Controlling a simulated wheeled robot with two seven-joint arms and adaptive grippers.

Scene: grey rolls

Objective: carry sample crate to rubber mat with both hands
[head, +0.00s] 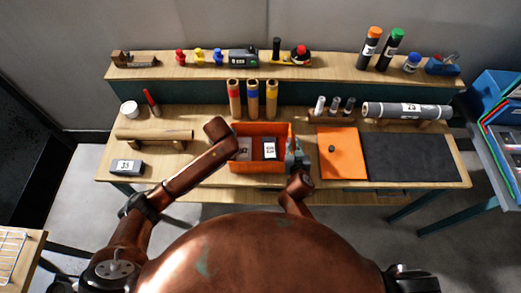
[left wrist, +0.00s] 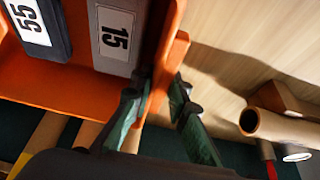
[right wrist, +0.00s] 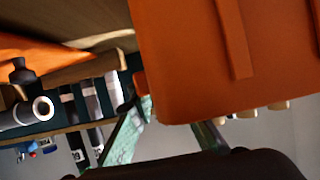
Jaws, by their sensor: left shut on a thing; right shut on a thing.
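The orange sample crate (head: 262,166) is at the middle of the bench and holds grey blocks marked 15 (left wrist: 115,38) and 55 (left wrist: 35,22). My left gripper (left wrist: 158,98) is shut on the crate's wall, with one finger on each side; my arm hides it in the head view. My right gripper (head: 296,157) is shut on the crate's right side; its fingers are partly hidden behind the crate in the right wrist view (right wrist: 170,122). The dark rubber mat (head: 410,160) lies flat and bare at the bench's right. I cannot tell whether the crate touches the bench.
An orange sheet (head: 338,158) with a small black knob lies between crate and mat. Three upright tubes (head: 253,98) stand just behind the crate. A grey roll (head: 407,110) rests behind the mat. A wooden roll (head: 153,135) and grey block (head: 126,167) lie left.

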